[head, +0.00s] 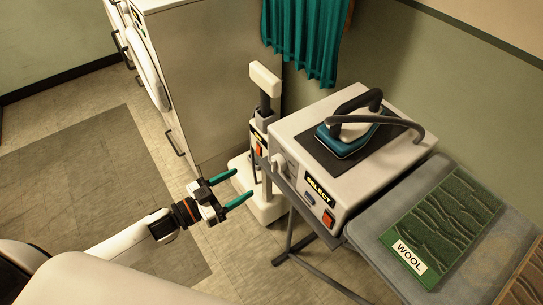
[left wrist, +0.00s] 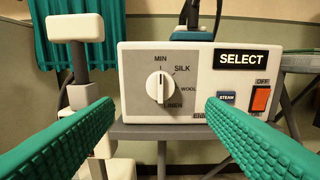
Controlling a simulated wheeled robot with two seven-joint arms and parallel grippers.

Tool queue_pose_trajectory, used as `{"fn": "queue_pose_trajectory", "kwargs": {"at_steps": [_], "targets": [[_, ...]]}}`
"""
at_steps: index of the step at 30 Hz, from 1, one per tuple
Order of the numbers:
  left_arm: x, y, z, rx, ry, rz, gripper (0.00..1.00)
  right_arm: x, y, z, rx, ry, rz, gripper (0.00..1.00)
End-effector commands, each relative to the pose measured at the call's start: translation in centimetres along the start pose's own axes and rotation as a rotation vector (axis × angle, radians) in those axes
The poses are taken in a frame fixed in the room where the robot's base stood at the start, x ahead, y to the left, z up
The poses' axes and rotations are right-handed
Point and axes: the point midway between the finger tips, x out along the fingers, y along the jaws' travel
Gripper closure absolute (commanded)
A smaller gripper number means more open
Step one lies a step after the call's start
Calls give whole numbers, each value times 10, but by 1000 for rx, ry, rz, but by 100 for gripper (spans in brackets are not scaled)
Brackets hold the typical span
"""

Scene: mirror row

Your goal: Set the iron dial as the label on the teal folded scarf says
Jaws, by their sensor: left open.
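The iron station (head: 345,150) is a pale box with a dial (left wrist: 159,87) on its front panel. The dial's ridge stands vertical, its top end towards MIN; SILK, WOOL and LINEN run down its right side. The folded scarf (head: 450,215), green to teal with dark wavy ridges, lies on the grey board, its white label (head: 409,257) reading WOOL. My left gripper (head: 241,188) is open and empty, left of the panel and apart from it. In the left wrist view its teal fingers (left wrist: 159,110) flank the dial from in front. My right gripper is not in view.
The iron (head: 347,135) rests on top of the station. The panel has a SELECT plate (left wrist: 241,59), a blue STEAM button (left wrist: 226,97) and an orange switch (left wrist: 261,98). Another cloth (head: 530,280) lies at the right edge.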

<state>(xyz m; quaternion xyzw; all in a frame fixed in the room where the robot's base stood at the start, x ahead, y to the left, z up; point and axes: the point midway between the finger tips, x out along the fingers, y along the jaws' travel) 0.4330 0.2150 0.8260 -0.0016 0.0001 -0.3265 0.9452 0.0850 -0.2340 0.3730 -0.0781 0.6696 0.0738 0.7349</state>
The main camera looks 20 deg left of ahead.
Motion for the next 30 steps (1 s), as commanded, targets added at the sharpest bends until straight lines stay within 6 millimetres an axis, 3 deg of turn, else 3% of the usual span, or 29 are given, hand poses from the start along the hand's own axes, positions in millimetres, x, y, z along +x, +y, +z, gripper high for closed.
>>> {"fn": "queue_pose_trajectory", "kwargs": {"at_steps": [6, 15, 21, 30], "targets": [[44, 1, 3, 2, -5, 2, 35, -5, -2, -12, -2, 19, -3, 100], [95, 1, 1, 1, -2, 3, 35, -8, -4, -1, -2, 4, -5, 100], [108, 1, 0, 1, 2, 3, 35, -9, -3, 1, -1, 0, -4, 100], [109, 1, 0, 2, 1, 3, 38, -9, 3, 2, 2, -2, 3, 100]]}}
